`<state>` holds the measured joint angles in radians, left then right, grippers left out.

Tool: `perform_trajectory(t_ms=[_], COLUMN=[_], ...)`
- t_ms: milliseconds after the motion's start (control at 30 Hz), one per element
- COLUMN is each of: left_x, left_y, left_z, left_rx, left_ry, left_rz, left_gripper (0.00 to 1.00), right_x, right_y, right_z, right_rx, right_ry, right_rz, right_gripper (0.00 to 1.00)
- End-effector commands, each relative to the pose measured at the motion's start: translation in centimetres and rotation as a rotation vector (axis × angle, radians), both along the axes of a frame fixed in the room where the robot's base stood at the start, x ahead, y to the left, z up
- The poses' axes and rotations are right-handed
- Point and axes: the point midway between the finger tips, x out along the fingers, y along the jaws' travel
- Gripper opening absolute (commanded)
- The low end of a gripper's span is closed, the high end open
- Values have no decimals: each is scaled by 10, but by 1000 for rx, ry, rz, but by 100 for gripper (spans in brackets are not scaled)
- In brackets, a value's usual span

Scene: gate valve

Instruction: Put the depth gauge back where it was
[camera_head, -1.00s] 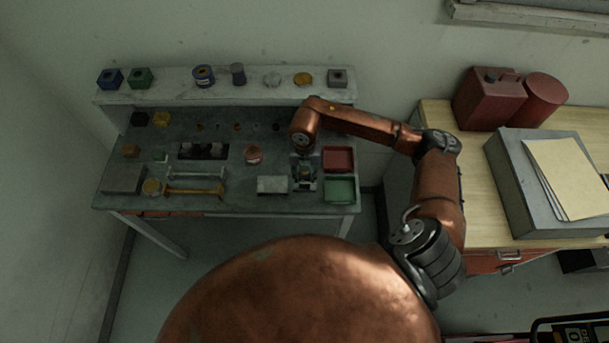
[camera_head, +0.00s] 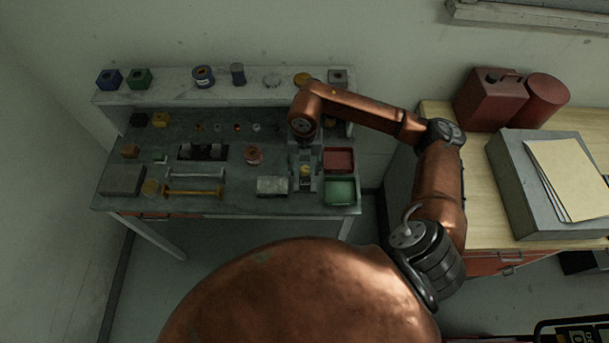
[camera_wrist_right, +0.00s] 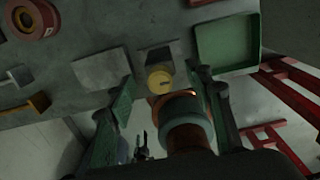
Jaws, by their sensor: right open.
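My right gripper (camera_head: 305,172) points down over the front right of the workbench, beside the trays. In the right wrist view my right gripper (camera_wrist_right: 163,90) has its two fingers well apart. A grey block (camera_wrist_right: 157,57) with a round yellow piece (camera_wrist_right: 158,80) lies beyond and between the fingertips. The yellow piece also shows in the head view (camera_head: 305,171). It may be the depth gauge, but I cannot tell for sure. My left gripper is not in view.
A red tray (camera_head: 339,160) and a green tray (camera_head: 341,191) stand right of the gripper. A raised shelf (camera_head: 170,91) runs along the back.

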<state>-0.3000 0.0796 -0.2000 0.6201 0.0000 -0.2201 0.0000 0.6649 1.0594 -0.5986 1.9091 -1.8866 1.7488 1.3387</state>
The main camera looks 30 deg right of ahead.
Motion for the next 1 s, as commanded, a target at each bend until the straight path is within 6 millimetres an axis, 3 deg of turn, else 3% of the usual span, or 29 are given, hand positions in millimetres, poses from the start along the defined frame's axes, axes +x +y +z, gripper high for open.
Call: perform_trajectory(t_ms=[200, 333, 1000], left_x=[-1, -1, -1], left_y=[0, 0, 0], left_z=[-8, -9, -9], left_rx=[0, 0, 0], left_ry=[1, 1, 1], left_rz=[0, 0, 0], left_gripper=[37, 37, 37], right_x=[1, 0, 0], right_y=[0, 0, 0], right_z=[42, 56, 63], right_rx=[-1, -1, 0], right_ry=[-3, -1, 0], right_rz=[0, -1, -1], right_gripper=[47, 47, 47])
